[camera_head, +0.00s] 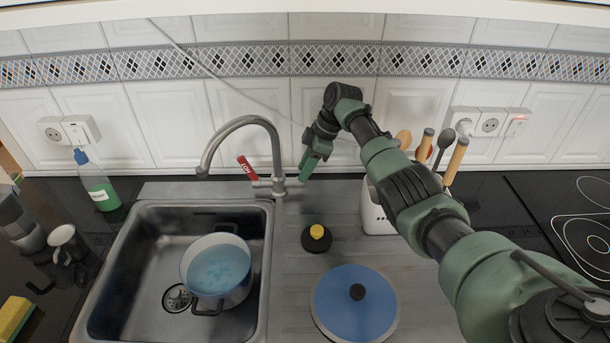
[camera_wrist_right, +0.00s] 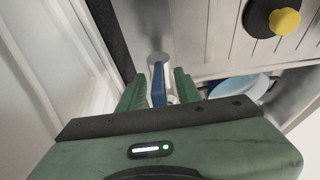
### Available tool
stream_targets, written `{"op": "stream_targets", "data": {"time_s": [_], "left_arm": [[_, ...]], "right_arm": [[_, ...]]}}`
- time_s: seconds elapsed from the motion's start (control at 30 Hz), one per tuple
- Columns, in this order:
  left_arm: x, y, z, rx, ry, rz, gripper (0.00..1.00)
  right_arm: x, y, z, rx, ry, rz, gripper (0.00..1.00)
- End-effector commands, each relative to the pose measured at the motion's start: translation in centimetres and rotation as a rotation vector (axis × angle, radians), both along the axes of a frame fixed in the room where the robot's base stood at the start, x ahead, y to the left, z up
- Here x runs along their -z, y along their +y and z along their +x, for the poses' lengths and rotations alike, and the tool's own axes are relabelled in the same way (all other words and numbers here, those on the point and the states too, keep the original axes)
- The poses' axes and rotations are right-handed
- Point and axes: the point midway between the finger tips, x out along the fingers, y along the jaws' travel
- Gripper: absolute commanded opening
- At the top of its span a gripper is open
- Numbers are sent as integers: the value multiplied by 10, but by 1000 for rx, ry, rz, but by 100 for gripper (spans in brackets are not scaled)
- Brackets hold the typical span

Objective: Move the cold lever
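The tap (camera_head: 277,160) stands behind the sink, with a red lever marked HOT (camera_head: 246,167) on its left. The blue cold lever (camera_wrist_right: 158,84) shows in the right wrist view, joined to a pale round end. In the head view my gripper hides it on the tap's right side. My right gripper (camera_head: 311,161) is beside the tap; it also shows in the right wrist view (camera_wrist_right: 157,80). Its fingers are open, one on each side of the blue lever, with gaps visible on both sides. My left gripper is not in view.
A pot (camera_head: 218,268) of water sits in the sink (camera_head: 150,209). A blue lid (camera_head: 354,305) and a black stopper with a yellow knob (camera_head: 317,236) lie on the drainboard. A white utensil holder (camera_head: 374,216) stands right of the tap, near my arm. The tiled wall is close behind.

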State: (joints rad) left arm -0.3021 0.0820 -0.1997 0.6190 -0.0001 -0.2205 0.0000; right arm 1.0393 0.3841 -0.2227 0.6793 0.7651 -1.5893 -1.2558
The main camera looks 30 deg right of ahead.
Motion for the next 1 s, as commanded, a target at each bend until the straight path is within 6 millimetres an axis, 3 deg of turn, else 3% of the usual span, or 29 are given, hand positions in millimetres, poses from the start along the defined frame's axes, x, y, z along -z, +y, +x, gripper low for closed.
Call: {"op": "stream_targets", "data": {"time_s": [0.23, 0.37, 1.0], "left_arm": [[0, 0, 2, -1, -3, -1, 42], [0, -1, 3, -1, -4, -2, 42], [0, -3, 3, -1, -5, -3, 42]], "right_arm": [[0, 1, 0, 0, 0, 0, 34], [1, 0, 0, 0, 0, 0, 0], [1, 0, 0, 0, 0, -1, 0]]}}
